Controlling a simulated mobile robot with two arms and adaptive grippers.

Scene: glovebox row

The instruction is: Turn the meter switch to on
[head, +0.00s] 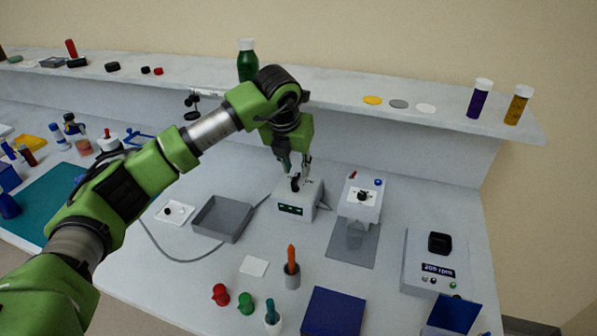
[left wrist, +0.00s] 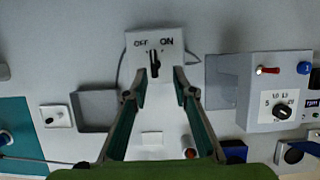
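The meter (head: 291,209) is a light grey box with a dark green-lit display, standing on the bench below the shelf. Its black switch knob (left wrist: 155,63) sits between the printed words OFF and ON on the top face. In the left wrist view the knob stands nearly upright, leaning slightly toward OFF. My left gripper (head: 297,174) points down over the meter, and its fingers partly cover the knob in the head view. In the left wrist view the open fingertips (left wrist: 159,74) are on either side of the knob, with gaps visible. My right gripper is not in view.
A grey tray (head: 223,219) stands left of the meter, with a cable running nearby. A stirrer-like device with a knob (head: 361,199) stands at right. An orange-handled tool in a holder (head: 292,273) stands in front. The shelf (head: 340,92) runs behind, carrying bottles.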

